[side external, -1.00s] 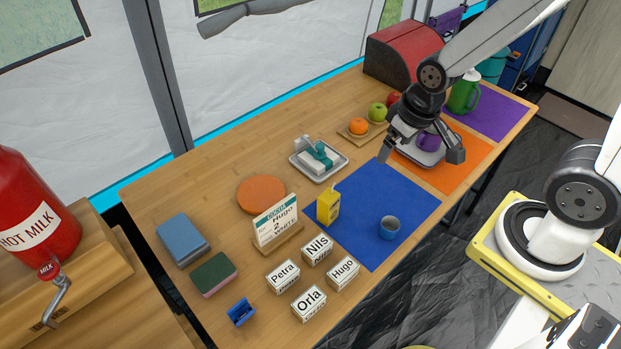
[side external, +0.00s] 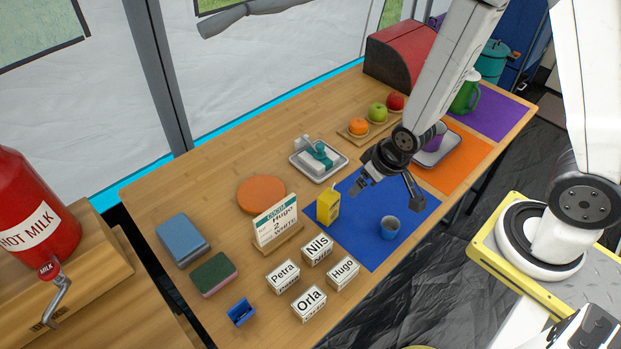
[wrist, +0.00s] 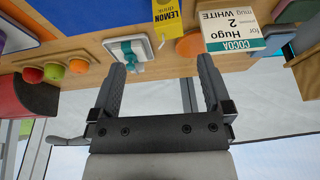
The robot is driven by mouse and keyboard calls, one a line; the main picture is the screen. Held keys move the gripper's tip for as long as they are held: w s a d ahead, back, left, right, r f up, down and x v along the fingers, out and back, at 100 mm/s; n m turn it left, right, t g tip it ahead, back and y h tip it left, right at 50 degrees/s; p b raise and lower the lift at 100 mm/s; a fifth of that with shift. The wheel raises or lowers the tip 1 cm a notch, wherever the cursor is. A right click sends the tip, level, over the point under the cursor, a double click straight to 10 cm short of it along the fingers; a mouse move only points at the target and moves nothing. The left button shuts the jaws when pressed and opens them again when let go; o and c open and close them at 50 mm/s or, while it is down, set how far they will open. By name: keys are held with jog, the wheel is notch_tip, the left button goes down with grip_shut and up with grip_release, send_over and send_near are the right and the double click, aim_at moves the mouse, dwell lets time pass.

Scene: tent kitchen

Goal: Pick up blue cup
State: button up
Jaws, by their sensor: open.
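The blue cup (side external: 389,228) stands upright on the blue mat (side external: 362,252), near the mat's front right part. My gripper (side external: 382,197) is open and empty, above the blue mat and a little up and left of the cup in the side view, apart from it. In the wrist view my gripper's two fingers (wrist: 162,75) are spread with nothing between them. The blue cup does not show in the wrist view.
A yellow lemon drink carton (side external: 328,205) stands left of my gripper. A cocoa order card (side external: 276,223) and several name blocks (side external: 317,249) stand further left. A tray with a teal-tied white block (side external: 318,160) and fruit (side external: 377,113) lie behind. An orange mat (side external: 465,168) holds a grey tray.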

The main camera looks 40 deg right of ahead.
aim_at(397, 231)
jog(key=s+f+t, duration=0.1)
jog(key=f, duration=0.3)
jog(key=s+a+f, duration=0.1)
jog(key=s+f, duration=0.1)
jog(key=f, duration=0.2)
jog(key=s+f+t, duration=0.1)
jog(key=s+f, duration=0.1)
jog(key=f, duration=0.2)
jog(key=shift+a+f+n+t+h, duration=0.15)
jog(key=shift+n+t+h, duration=0.15)
jog(key=s+f, duration=0.1)
jog(key=s, duration=0.1)
jog(key=s+d+f+t, duration=0.1)
jog(key=s+f+n+t, duration=0.1)
jog(key=s, duration=0.1)
jog(key=shift+s+d+f, duration=0.15)
jog(key=shift+s+d, duration=0.2)
jog(key=shift+d, duration=0.05)
jog(key=shift+s+d+r+m+t+h, duration=0.15)
jog(key=shift+s+d+m+t+h, duration=0.2)
jog(key=shift+d+m+t, duration=0.4)
jog(key=shift+s+d+r+m+t+h, duration=0.1)
jog(key=shift+d+m+t+h, duration=0.35)
jog(key=shift+d+m+t, duration=0.3)
jog(key=shift+s+d+r+m+t+h, duration=0.15)
jog(key=shift+s+d+m+t+h, duration=0.2)
jog(key=shift+d+m+t, duration=0.4)
jog(key=shift+w+f, duration=0.25)
jog(key=shift+w, duration=0.15)
